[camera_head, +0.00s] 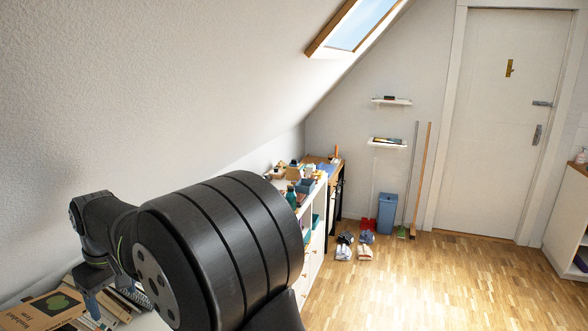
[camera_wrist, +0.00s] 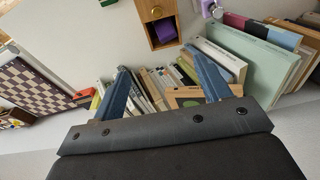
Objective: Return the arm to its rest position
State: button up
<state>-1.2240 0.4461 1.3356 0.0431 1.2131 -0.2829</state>
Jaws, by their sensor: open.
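My gripper (camera_wrist: 156,58) shows in the wrist view with its two blue fingers spread wide apart and nothing between them. In the head view my arm fills the lower left, and a blue finger of my gripper (camera_head: 90,303) shows at its far left end, above books. The fingers point over a row of upright books (camera_wrist: 158,84) in the wrist view; I cannot tell the gap. A small wooden drawer unit (camera_wrist: 150,13) with a round knob lies beyond the fingertips. A purple thing (camera_wrist: 166,30) sits in its opening.
Large pale green books (camera_wrist: 245,62) lean at the right of the wrist view. A checkered board (camera_wrist: 32,92) lies at the left. In the head view, a sloped wall (camera_head: 150,80) rises beside my arm, a cluttered white shelf (camera_head: 316,235) stands beyond it, and the wooden floor (camera_head: 430,285) is mostly clear.

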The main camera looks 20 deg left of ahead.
jog(key=f, duration=0.5)
jog(key=a+f, duration=0.1)
jog(key=f, duration=0.4)
jog(key=a+f, duration=0.1)
jog(key=f, duration=0.4)
jog(key=shift+w+a+f, duration=0.1)
jog(key=shift+a+f, duration=0.1)
jog(key=shift+f, duration=0.2)
notch_tip(320, 180, up, 6)
jog(key=w+d+f, duration=0.4)
jog(key=w, duration=0.5)
jog(key=w+d+f, duration=0.3)
jog(key=w+d, duration=0.2)
jog(key=w, duration=0.3)
jog(key=s+a+f, duration=0.1)
jog(key=a+f, duration=0.1)
jog(key=a, duration=0.1)
jog(key=s+a+f, duration=0.2)
jog(key=a, duration=0.1)
jog(key=s+a+f, duration=0.2)
jog(key=a, duration=0.1)
jog(key=shift+a+f, duration=0.1)
jog(key=shift+a, duration=0.1)
jog(key=f, duration=0.1)
jog(key=a+f, duration=0.1)
jog(key=s+f, duration=0.1)
jog(key=shift+a, duration=0.2)
jog(key=shift+w+f, duration=0.1)
jog(key=shift+f, duration=0.6)
